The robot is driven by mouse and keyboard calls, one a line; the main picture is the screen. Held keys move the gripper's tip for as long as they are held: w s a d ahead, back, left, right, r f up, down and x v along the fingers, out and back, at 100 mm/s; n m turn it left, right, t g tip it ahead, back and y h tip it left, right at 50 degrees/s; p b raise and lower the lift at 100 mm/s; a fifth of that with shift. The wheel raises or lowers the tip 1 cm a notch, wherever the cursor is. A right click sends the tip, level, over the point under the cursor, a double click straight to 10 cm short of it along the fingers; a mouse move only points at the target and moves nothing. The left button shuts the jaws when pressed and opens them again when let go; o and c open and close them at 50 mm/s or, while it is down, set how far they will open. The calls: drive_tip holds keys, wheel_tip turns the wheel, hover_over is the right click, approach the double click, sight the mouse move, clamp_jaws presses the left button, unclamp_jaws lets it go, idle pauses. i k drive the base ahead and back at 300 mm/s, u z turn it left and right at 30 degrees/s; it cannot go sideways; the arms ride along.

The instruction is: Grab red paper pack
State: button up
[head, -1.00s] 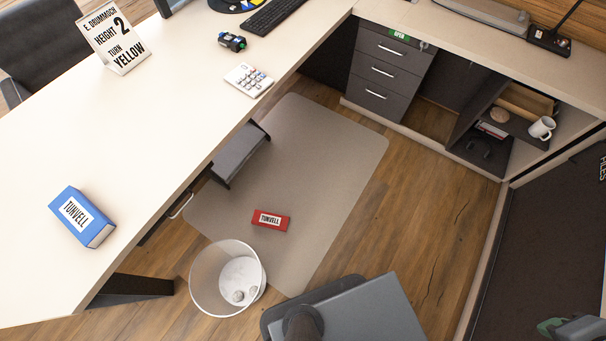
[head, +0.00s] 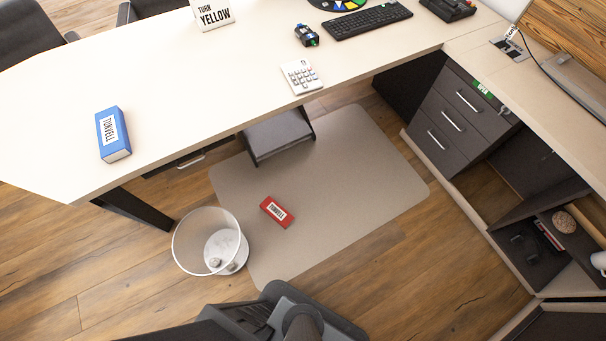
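The red paper pack (head: 277,212) is a small red box with a white label. It lies on the grey floor mat (head: 340,180), near the mat's left side and to the right of the waste bin. My own dark body parts show at the bottom edge of the head view, below the pack and apart from it. I cannot make out my gripper's fingers in this view.
A clear waste bin (head: 190,240) stands left of the pack. A blue TUNVELL pack (head: 113,134) lies on the desk (head: 190,85). A dark footrest (head: 276,138) stands under the desk edge. Drawers (head: 450,115) and shelves are at right. Wood floor is free right of the mat.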

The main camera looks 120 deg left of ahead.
sight(283, 218)
drive_tip(key=z, duration=3.4)
drive_tip(key=k, duration=2.95)
drive_tip(key=z, duration=1.45)
drive_tip(key=i, duration=1.05)
